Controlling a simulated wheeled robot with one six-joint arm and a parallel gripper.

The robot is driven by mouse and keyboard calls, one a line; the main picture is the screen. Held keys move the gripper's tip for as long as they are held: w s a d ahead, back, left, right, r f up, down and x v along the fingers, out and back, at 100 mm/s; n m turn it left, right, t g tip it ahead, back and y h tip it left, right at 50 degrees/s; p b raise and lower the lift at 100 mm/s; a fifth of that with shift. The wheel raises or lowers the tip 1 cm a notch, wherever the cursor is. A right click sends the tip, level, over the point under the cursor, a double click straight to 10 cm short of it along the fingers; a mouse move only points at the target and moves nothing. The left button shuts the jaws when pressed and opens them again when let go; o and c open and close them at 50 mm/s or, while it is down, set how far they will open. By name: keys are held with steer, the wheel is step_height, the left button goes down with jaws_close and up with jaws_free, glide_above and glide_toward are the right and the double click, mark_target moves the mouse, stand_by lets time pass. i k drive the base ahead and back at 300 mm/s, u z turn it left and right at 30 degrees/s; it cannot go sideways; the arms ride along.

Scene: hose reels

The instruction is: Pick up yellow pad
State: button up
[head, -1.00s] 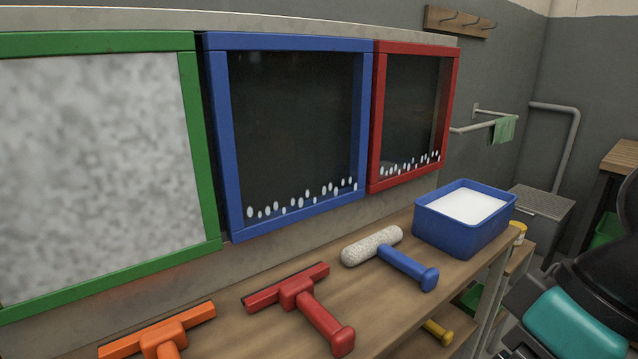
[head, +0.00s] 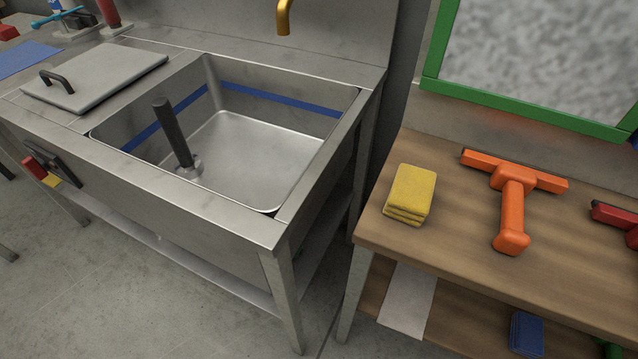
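A yellow pad (head: 410,194) lies on the left end of the wooden bench top (head: 450,238). It looks like a small stack of folded layers, with its edges showing at the front. An orange squeegee (head: 512,212) lies to its right, apart from it. My gripper is not visible in the current head view, so I cannot see its state.
A steel sink (head: 270,150) with a dark upright handle (head: 172,130) stands to the left, separated from the bench by a narrow gap. A red tool (head: 618,218) lies at the right edge. A blue pad (head: 526,334) is on the lower shelf. Grey floor is clear in front.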

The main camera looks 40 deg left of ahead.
mark_target(409, 201)
steer(key=u, duration=1.05)
steer(key=k, duration=1.3)
steer(key=u, duration=0.65)
steer(key=i, duration=1.55)
steer(key=z, duration=0.6)
